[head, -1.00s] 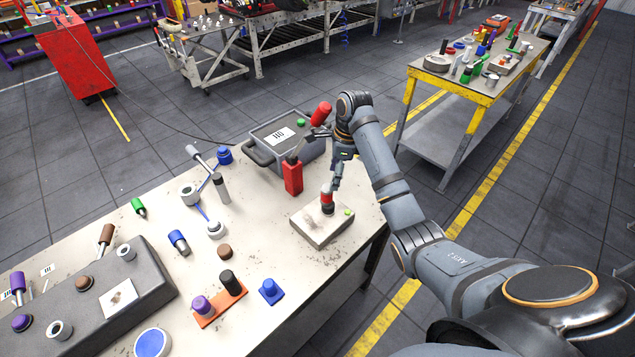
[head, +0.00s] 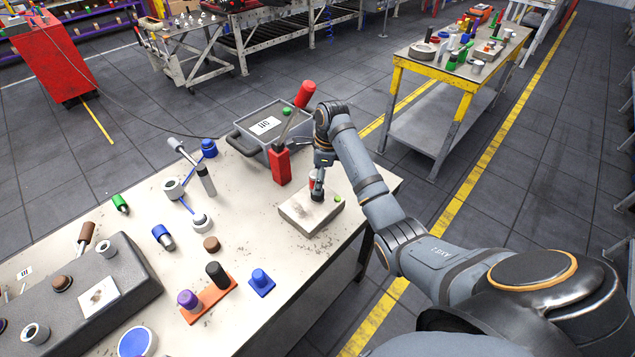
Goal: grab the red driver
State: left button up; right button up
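A tool with a red handle (head: 306,94) and a thin metal shaft leans at a tilt, its lower end in a red upright block (head: 279,166) on the bench. A second, smaller red piece (head: 312,181) stands on a pale flat block (head: 302,219) with a green button. My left gripper is not in view.
A grey case (head: 262,124) stands behind the red block. An orange holder (head: 207,300) with purple and black knobs, a blue piece (head: 261,282) and a dark grey fixture (head: 120,285) occupy the near left. The bench's right edge is close to the pale block.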

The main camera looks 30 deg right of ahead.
jog(key=shift+w+a+f, duration=0.1)
jog(key=shift+w+f, duration=0.05)
jog(key=shift+f, duration=0.55)
grip_shut()
jog(key=shift+r, duration=0.1)
